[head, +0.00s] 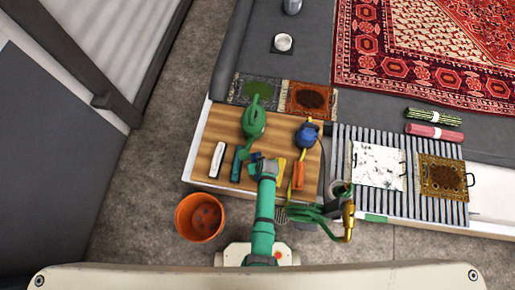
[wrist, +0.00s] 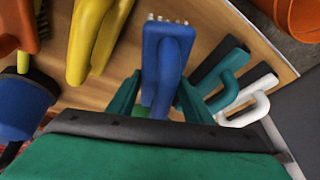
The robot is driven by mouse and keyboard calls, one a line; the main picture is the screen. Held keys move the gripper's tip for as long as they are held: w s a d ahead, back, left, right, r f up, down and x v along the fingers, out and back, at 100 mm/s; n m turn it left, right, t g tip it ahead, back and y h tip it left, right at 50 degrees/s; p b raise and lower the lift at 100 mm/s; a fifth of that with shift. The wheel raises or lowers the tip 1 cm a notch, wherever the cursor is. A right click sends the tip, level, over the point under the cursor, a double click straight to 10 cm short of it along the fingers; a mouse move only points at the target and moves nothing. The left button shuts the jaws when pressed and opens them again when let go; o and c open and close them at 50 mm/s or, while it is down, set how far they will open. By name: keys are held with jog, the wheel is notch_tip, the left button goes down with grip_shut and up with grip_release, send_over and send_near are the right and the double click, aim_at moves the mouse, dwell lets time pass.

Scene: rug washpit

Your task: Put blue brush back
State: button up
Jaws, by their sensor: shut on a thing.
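A blue brush (wrist: 165,55) with pale bristles at its far end sits between the green fingers of my gripper (wrist: 160,102) in the wrist view. My gripper is shut on it. In the head view my gripper (head: 259,160) is over the wooden board (head: 208,134), and only a small bit of blue shows by the fingers. The same board shows bare behind the brush in the wrist view (wrist: 125,75). I cannot tell whether the brush touches the board. A teal handled tool (wrist: 225,75) and a white one (wrist: 250,100) lie right of it there.
A green watering can (head: 253,120) stands at the board's back. A terracotta pot (head: 200,217) is on the floor; a slatted rack (head: 405,210) lies right.

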jog(key=shift+w+a+f, duration=0.1)
jog(key=shift+f, duration=1.35)
jog(key=o, duration=1)
jog(key=shift+f, duration=0.1)
jog(key=v, duration=1.2)
jog(key=s+r+m+t+h, duration=0.15)
jog(key=s+r+t, duration=0.65)
jog(key=s+r, duration=1.1)
jog(key=s+r+t, duration=0.1)
jog(key=r, duration=0.5)
jog(key=s+a+r+t, duration=0.1)
jog(key=r, duration=0.5)
jog(key=s+a+r+t, duration=0.1)
jog(key=r, duration=0.6)
jog(key=shift+a+m, duration=0.2)
jog(key=shift+m, duration=0.05)
